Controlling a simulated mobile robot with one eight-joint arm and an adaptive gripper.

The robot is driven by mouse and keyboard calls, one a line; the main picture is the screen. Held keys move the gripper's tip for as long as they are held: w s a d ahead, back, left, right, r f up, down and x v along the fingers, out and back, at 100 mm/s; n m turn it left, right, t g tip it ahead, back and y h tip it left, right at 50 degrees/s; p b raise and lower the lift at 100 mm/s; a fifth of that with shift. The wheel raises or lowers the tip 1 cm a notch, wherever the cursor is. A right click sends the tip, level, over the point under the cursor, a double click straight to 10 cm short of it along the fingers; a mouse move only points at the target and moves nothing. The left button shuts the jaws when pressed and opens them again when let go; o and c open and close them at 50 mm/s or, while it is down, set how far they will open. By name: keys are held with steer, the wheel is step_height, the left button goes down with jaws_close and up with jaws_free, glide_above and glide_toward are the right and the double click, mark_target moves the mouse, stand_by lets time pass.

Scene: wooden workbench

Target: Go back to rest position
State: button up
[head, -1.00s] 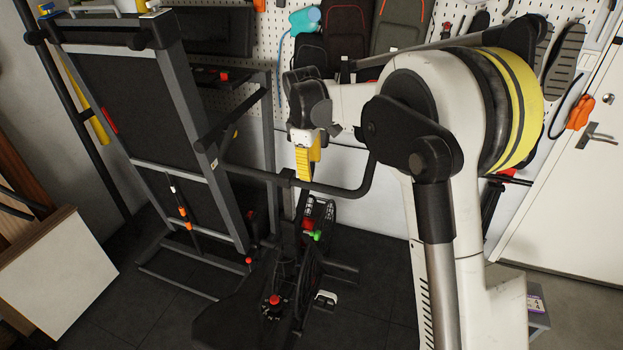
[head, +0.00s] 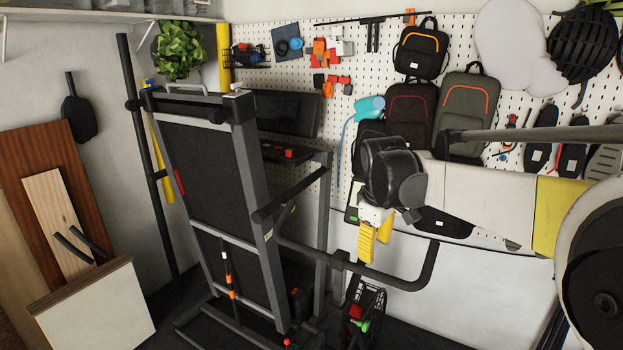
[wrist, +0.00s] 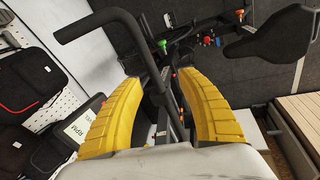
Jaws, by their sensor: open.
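My gripper (head: 376,240) hangs from my arm right of centre in the head view, its yellow fingers pointing down. In the wrist view its two yellow fingers (wrist: 161,110) are spread apart with nothing held between them. Below and beyond the fingers in the wrist view are the dark handlebar (wrist: 95,24) and frame of an exercise bike. I see no object in the gripper.
A folded treadmill (head: 205,180) stands left of my gripper in the head view. The bike's handlebar (head: 405,281) is close below the gripper. Backpacks (head: 462,115) hang on the pegboard (head: 350,55) behind. Wooden boards (head: 45,170) lean at the left.

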steer(key=s+f+m+t+b, duration=0.1)
steer(key=s+f+m+b, duration=0.1)
steer(key=s, duration=0.7)
steer(key=s+f+m+t+b, duration=0.2)
steer(key=s+f, duration=0.4)
steer(key=s, duration=0.3)
steer(key=s+d+f+m+t+y+b, duration=0.1)
steer(key=s+f+m+b, duration=0.3)
steer(key=s, duration=0.5)
steer(key=shift+s+f+m, duration=0.15)
steer(key=shift+f+m, duration=0.3)
steer(key=shift+m, duration=0.15)
stand_by(0.4)
